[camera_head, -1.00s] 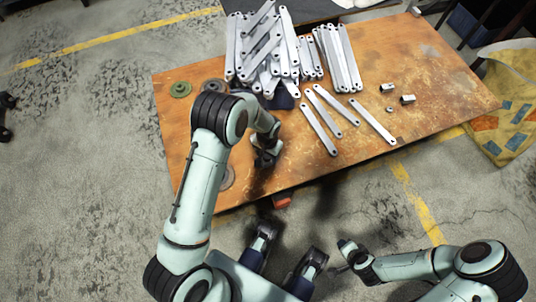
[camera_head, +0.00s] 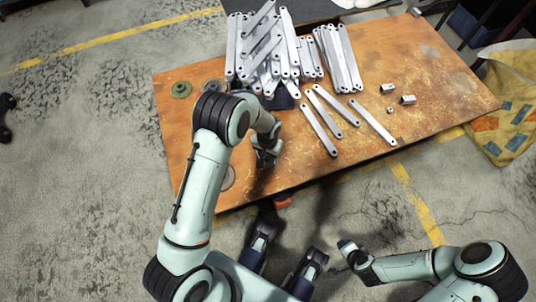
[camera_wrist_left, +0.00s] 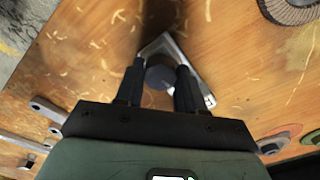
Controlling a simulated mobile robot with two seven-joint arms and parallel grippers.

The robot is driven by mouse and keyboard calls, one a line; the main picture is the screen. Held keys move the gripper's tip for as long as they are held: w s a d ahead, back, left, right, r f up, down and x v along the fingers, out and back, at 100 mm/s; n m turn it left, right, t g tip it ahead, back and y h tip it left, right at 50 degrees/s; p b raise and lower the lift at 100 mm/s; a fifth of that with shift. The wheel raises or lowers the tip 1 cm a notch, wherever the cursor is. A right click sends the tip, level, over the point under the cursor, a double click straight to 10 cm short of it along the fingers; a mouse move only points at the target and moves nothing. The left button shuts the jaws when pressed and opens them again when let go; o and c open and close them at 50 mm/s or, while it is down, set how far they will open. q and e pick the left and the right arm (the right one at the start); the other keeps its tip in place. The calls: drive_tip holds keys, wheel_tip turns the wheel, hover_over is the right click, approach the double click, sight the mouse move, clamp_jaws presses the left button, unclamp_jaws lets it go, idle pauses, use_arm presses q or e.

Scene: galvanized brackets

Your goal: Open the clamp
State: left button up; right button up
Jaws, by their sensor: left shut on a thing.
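My left gripper (camera_head: 265,162) is low over the front left part of the rusty table. In the left wrist view its two black fingers (camera_wrist_left: 160,82) stand either side of a dark round part (camera_wrist_left: 158,75), shut on it. This part sits at a pale metal piece with a bent edge (camera_wrist_left: 204,88), apparently the clamp; the fingers hide much of it. In the head view my arm and gripper cover it. My right gripper (camera_head: 346,250) is off the table at the lower right, too small to tell its jaws.
Piled metal brackets (camera_head: 270,45) fill the table's back. Several loose flat bars (camera_head: 320,127) and small metal blocks (camera_head: 408,99) lie to the right. A green disc (camera_head: 181,89) is at the left. An orange part (camera_head: 283,202) shows at the table's front edge.

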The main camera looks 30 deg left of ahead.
use_arm(q)
drive_tip(key=n+p, duration=0.1)
drive_tip(key=n, duration=0.5)
drive_tip(key=shift+n, duration=0.4)
drive_tip(key=n+p, duration=0.1)
drive_tip(key=n, duration=0.3)
drive_tip(key=shift+r, duration=0.1)
drive_tip(key=n+p, duration=0.1)
drive_tip(key=n, duration=0.3)
drive_tip(key=shift+n, duration=0.3)
drive_tip(key=o, duration=0.9)
wheel_tip(320, 180, up, 6)
drive_tip(key=p, duration=0.5)
